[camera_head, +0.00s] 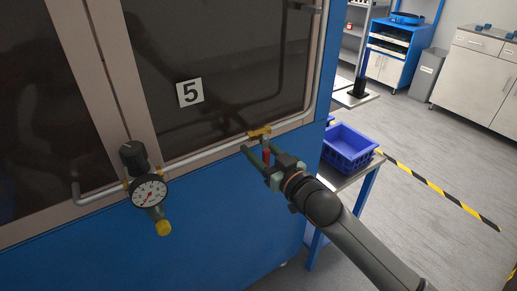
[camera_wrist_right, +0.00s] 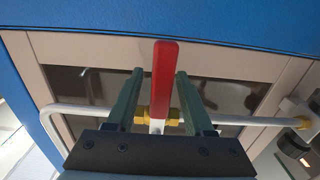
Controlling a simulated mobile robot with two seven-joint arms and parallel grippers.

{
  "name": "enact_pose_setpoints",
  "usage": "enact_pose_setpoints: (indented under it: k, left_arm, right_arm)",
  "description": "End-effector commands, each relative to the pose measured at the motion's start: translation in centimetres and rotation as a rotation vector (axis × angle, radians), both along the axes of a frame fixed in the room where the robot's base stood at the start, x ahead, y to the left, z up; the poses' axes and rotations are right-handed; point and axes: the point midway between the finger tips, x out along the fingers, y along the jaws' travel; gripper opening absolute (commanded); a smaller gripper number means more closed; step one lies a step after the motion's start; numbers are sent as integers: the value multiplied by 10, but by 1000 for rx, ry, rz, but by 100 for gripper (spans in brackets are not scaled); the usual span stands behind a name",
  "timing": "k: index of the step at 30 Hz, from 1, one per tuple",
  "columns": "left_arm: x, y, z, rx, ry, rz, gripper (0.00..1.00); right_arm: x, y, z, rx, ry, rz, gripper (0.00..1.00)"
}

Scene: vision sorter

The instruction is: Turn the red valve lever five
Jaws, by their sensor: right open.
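The red valve lever (camera_wrist_right: 164,80) shows in the right wrist view, its red end pointing to the top of the picture. It lies between the two green fingers of my right gripper (camera_wrist_right: 159,90), with a gap on each side. The brass valve body (camera_wrist_right: 172,117) sits on the grey pipe just beyond. In the head view my right gripper (camera_head: 256,154) is open at the brass valve (camera_head: 259,132), and the red lever (camera_head: 266,154) shows partly between its fingers. My left gripper is not in view.
A pressure gauge (camera_head: 149,192) with a black knob and yellow cap hangs on the pipe (camera_head: 205,153) to the left. A blue crate (camera_head: 347,146) stands on a small table to the right. Floor with yellow-black tape (camera_head: 425,181) is open beyond.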

Motion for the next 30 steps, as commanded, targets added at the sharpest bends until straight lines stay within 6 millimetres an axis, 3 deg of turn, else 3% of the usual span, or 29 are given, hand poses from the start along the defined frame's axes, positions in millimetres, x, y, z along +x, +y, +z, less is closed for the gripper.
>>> enact_pose_setpoints:
  k: [5, 19, 30]
  left_arm:
    - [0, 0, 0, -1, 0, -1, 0]
    - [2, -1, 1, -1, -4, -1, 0]
    - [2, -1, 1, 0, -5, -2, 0]
  right_arm:
    - [0, 0, 0, 0, 0, 0, 52]
    - [0, 0, 0, 0, 0, 0, 1]
    - [0, 0, 0, 0, 0, 0, 0]
